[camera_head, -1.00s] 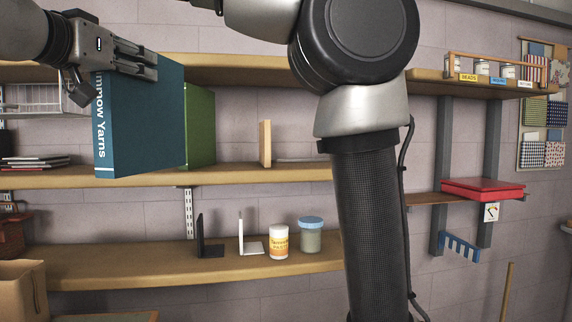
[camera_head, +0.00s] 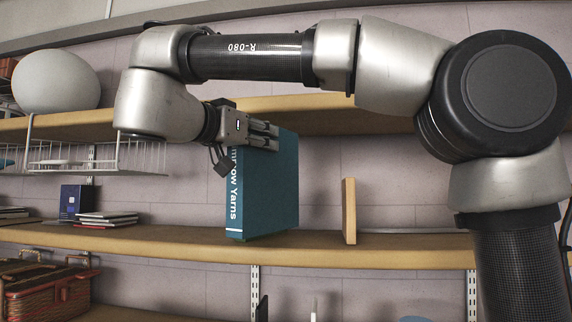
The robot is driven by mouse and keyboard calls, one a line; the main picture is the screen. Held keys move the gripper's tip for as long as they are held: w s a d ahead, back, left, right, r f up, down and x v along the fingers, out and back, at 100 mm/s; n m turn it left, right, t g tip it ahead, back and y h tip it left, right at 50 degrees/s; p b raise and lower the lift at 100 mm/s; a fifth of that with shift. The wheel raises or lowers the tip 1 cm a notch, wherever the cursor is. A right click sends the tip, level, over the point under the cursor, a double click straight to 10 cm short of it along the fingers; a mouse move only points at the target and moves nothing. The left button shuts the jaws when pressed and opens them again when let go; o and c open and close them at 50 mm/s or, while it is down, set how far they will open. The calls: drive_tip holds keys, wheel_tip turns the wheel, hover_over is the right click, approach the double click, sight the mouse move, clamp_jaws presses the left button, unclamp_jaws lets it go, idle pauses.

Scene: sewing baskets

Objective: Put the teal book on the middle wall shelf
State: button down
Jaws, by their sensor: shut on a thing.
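The teal book (camera_head: 268,190) stands upright with its spine, lettered in white, turned toward me at the left. My gripper (camera_head: 270,136) is shut on the upper part of the book, coming in from the left. The book's lower end shows over the middle wall shelf (camera_head: 150,241), left of a wooden upright divider (camera_head: 349,211). I cannot tell whether its bottom touches the shelf.
A wire basket (camera_head: 95,158) hangs under the upper shelf (camera_head: 330,112), which holds a white rounded object (camera_head: 56,81). A wicker basket (camera_head: 50,289) sits lower left.

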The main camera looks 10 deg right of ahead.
sight(272, 158)
drive_tip(key=f+x, duration=0.1)
drive_tip(key=x, duration=0.7)
drive_tip(key=f+x, duration=0.2)
drive_tip(key=x, duration=0.7)
drive_tip(key=shift+f, duration=0.3)
drive_tip(key=c, duration=1)
unclamp_jaws()
drive_tip(key=shift+f, duration=0.2)
drive_tip(key=shift+o, duration=0.2)
drive_tip(key=v, duration=1.2)
drive_tip(key=shift+s+r, duration=0.1)
drive_tip(key=shift+r, duration=0.15)
